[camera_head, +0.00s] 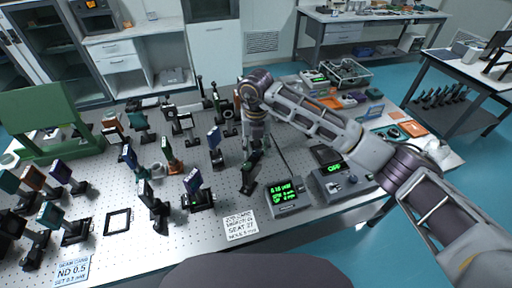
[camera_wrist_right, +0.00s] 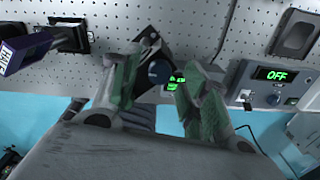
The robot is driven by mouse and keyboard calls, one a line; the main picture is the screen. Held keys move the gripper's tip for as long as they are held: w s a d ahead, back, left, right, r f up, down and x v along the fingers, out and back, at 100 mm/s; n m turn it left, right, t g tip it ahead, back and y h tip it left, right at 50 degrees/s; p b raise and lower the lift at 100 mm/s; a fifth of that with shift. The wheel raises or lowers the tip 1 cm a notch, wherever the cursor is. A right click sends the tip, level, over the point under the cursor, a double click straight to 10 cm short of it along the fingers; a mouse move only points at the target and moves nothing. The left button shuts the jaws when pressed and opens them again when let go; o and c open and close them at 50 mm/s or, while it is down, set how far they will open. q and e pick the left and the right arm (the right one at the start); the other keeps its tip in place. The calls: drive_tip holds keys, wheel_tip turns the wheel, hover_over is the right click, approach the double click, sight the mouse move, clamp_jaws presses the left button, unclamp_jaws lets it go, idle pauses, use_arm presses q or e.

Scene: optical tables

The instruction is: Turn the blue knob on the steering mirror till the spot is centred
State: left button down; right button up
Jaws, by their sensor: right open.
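The steering mirror appears to be the dark upright mount (camera_head: 250,178) on the perforated table, below my right gripper (camera_head: 251,152) in the head view. In the right wrist view its dark mount (camera_wrist_right: 153,43) carries a round blue knob (camera_wrist_right: 159,72). The knob lies between the two green-padded fingers of my right gripper (camera_wrist_right: 160,78). The fingers are open, with a visible gap on both sides of the knob. I cannot tell how deep the knob sits between them. No light spot can be made out. My left gripper is not in view.
A box with a green readout (camera_head: 287,196) and a control box showing OFF (camera_head: 340,182) stand right of the mount. A printed card (camera_head: 240,226) lies at the front edge. Several optic mounts crowd the left. A black cable runs beside the control box.

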drive_tip(key=shift+f, duration=0.45)
drive_tip(key=shift+c, duration=0.4)
clamp_jaws()
